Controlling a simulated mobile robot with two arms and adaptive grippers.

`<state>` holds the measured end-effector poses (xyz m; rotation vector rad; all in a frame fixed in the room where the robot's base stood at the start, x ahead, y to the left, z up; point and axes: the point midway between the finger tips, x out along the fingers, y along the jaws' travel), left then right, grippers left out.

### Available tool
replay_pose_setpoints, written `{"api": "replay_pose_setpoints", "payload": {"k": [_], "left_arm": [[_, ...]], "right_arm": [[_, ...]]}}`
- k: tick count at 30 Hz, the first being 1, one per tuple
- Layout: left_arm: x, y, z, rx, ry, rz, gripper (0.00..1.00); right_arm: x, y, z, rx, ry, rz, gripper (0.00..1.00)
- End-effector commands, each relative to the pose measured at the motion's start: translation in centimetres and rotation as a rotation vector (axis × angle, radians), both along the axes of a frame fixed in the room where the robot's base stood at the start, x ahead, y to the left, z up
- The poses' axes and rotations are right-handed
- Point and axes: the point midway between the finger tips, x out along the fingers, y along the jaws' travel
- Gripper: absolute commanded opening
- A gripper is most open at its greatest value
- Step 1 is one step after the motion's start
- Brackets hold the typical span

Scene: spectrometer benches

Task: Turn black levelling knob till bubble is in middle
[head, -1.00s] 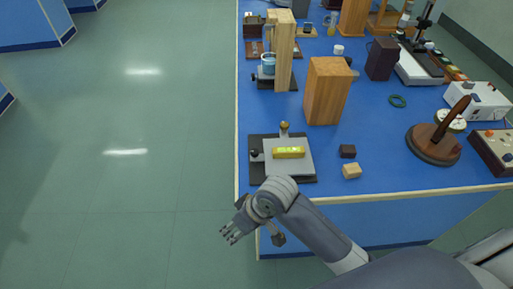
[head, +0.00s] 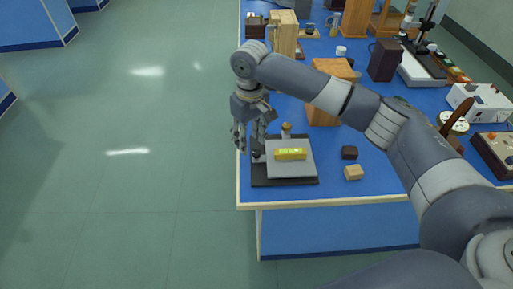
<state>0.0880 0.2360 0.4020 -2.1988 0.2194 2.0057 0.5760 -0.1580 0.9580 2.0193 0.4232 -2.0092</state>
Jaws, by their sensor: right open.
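The levelling platform, a grey plate (head: 300,170) on a dark base (head: 285,182), sits at the near left corner of the blue bench. A yellow-green spirit level (head: 291,154) lies on the plate; its bubble is too small to place. The black levelling knob (head: 257,156) is at the plate's left edge, partly covered by my right gripper. A brass knob (head: 286,128) stands at the plate's back edge. My right gripper (head: 249,143) is open, pointing down just above and around the black knob; contact cannot be told. My left gripper is not in view.
A dark block (head: 349,152) and a light wooden block (head: 353,173) lie right of the platform. A tall wooden block (head: 324,119) stands behind, partly hidden by my right arm. The floor left of the bench (head: 120,200) is clear.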

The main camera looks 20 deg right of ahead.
Motion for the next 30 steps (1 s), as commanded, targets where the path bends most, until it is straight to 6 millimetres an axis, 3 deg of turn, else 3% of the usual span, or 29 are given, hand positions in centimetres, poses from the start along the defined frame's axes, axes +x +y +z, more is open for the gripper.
{"api": "replay_pose_setpoints", "payload": {"k": [3, 8, 11, 24, 30], "left_arm": [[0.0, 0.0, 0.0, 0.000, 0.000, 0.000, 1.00], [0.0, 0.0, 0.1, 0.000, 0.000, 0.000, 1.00], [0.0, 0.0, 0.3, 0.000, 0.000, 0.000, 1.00], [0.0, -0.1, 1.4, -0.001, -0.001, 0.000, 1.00], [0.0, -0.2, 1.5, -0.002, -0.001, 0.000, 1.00]], "right_arm": [[1.4, -1.8, 2.3, -0.018, 0.000, -0.058, 0.43], [1.8, -2.6, 3.0, -0.024, 0.004, -0.087, 0.43], [1.8, -2.6, 2.0, -0.024, 0.007, -0.088, 0.43], [1.8, -2.5, -5.7, -0.023, 0.004, -0.086, 0.43], [1.8, -2.6, -7.4, -0.023, 0.003, -0.085, 0.43]]}}
